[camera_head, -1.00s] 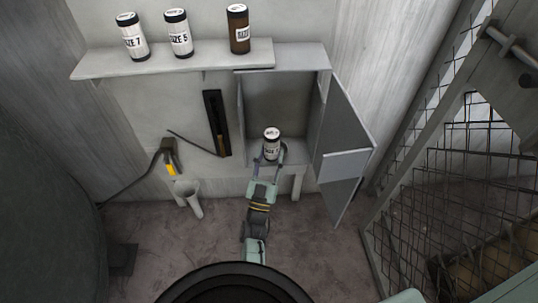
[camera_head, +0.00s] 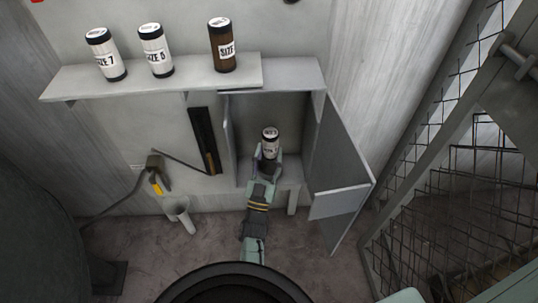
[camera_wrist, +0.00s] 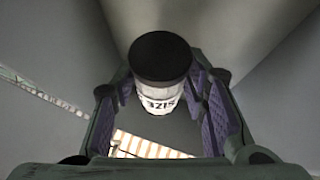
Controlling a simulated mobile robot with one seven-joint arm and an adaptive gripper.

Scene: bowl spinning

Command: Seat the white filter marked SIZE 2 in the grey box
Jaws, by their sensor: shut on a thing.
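A white filter with a black cap (camera_head: 270,140) is upright between the fingers of my gripper (camera_head: 267,166), at the open front of the grey box (camera_head: 292,112). It also shows in the wrist view (camera_wrist: 160,95), where its label reads SIZE upside down; the number is hidden or too small to read. My gripper's padded fingers (camera_wrist: 168,108) are shut on the filter's sides. The filter appears raised above the box floor; how deep inside it is I cannot tell. The box door (camera_head: 340,150) stands open to the right.
A shelf (camera_head: 150,80) above holds two white filters, SIZE 7 (camera_head: 106,56) and another (camera_head: 156,50), and a brown SIZE filter (camera_head: 222,46). A black slotted panel (camera_head: 204,140) and a yellow-marked tool (camera_head: 155,178) are left of the box. A wire mesh gate (camera_head: 440,190) stands right.

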